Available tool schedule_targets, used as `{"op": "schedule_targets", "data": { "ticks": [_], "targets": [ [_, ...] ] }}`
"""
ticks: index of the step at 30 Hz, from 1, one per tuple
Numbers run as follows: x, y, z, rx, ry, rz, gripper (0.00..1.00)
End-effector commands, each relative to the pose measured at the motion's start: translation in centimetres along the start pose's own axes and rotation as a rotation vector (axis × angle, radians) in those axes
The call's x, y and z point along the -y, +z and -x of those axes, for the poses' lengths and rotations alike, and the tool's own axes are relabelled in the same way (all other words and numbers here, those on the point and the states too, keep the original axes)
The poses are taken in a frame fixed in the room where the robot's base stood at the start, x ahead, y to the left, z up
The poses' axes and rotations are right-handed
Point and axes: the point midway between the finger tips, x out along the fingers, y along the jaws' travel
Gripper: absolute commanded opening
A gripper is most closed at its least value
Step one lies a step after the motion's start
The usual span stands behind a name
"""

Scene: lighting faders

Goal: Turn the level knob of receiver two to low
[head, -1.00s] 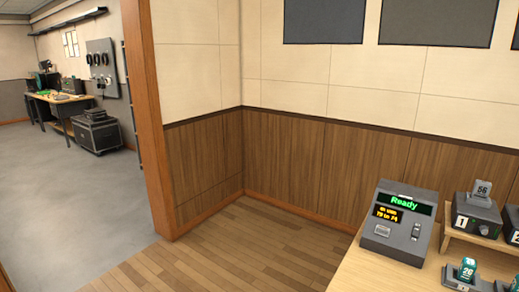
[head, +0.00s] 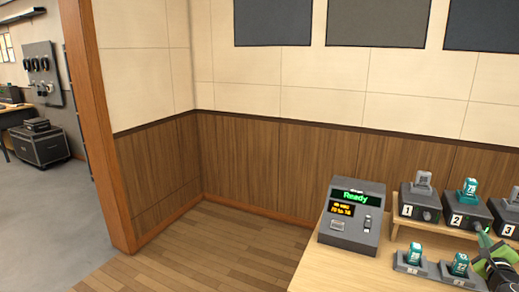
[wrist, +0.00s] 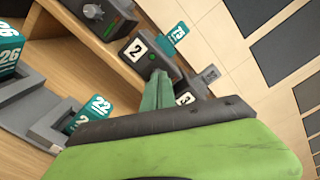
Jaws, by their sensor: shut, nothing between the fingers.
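Receiver two (head: 466,219) is a dark box marked 2 on the wooden shelf at the right of the head view, with a teal tag on top. In the wrist view, receiver two (wrist: 140,52) shows its number and a small green light. Its level knob cannot be made out; the fingers cover the part of the front beside the light. My gripper (head: 484,241) is green and shut, with nothing in it, and its tips are close to receiver two's front. It also shows in the wrist view (wrist: 158,84); contact cannot be told.
Receiver one (head: 418,207) stands left of receiver two, and receiver three (head: 508,214) right. A grey console (head: 351,222) reading Ready stands on the table at left. Grey holders (head: 412,264) with teal tagged packs sit before the shelf. A doorway opens at far left.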

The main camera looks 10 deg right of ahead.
Motion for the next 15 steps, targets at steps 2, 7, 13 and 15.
{"op": "schedule_targets", "data": {
  "ticks": [2, 7, 13, 15],
  "targets": [
    [0.0, -0.1, -0.6, 0.000, 0.000, 0.000, 0.00],
    [0.0, -0.1, -2.6, 0.002, 0.001, 0.000, 0.00],
    [0.0, -0.1, -5.6, 0.001, 0.001, 0.000, 0.00],
    [0.0, 0.0, -6.3, 0.001, 0.001, 0.000, 0.00]
  ]
}}
